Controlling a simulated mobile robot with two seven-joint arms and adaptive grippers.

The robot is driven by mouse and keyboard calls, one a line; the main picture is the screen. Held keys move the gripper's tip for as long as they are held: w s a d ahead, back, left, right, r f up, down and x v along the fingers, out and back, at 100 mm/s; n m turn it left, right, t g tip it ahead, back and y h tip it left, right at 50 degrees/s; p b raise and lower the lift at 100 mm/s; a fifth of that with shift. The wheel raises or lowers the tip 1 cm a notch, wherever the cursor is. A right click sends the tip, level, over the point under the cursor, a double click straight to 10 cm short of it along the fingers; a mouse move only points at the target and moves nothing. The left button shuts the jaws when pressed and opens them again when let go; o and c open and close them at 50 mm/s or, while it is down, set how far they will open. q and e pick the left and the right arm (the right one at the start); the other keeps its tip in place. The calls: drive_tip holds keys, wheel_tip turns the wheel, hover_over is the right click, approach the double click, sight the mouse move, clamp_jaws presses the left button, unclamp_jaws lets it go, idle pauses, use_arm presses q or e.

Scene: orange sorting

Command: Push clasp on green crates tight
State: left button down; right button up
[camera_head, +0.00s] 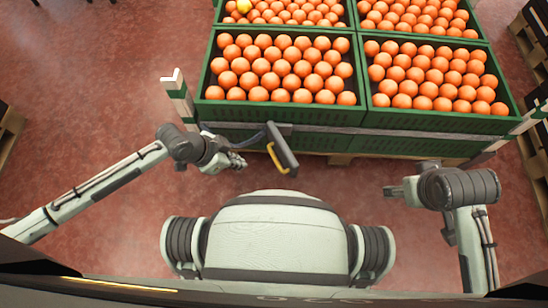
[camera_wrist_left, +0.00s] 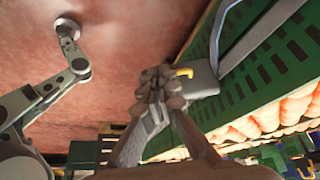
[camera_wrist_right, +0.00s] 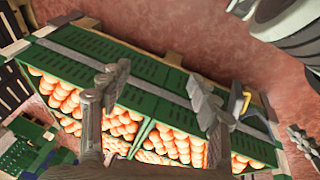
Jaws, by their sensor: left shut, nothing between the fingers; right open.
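The clasp (camera_head: 282,150) is a dark grey bar with a yellow handle, hanging off the front of the green crates (camera_head: 290,111). A grey strap (camera_head: 335,130) runs along the crate fronts to it. My left gripper (camera_head: 240,163) is shut and empty, just left of the clasp in the head view. In the left wrist view its closed fingers (camera_wrist_left: 160,84) appear beside the clasp (camera_wrist_left: 201,79); whether they touch it is unclear. My right gripper (camera_head: 390,191) is open and empty, away from the crates. The clasp (camera_wrist_right: 256,112) also shows in the right wrist view.
The crates hold many oranges (camera_head: 280,68) and stand on a wooden pallet (camera_head: 340,158). Corner posts (camera_head: 178,92) stand at the crate edges. Other pallets (camera_head: 8,128) lie at the sides. The red floor (camera_head: 90,100) at left is clear.

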use_arm(q)
drive_tip(key=w+d+f+b, duration=0.2)
drive_tip(key=w+d+f, duration=0.2)
drive_tip(key=d+f, duration=0.3)
drive_tip(key=shift+f, duration=0.6)
use_arm(e)
drive_tip(key=w+a+r+n+t+y, duration=0.1)
drive_tip(key=w+a+r+t+y, duration=0.1)
drive_tip(key=w+a+r+t, duration=0.2)
drive_tip(key=shift+w+a+r+t, duration=0.3)
drive_tip(key=shift+w+a+t, duration=0.3)
drive_tip(key=shift+w+a, duration=1.3)
drive_tip(key=shift+w+d, duration=0.3)
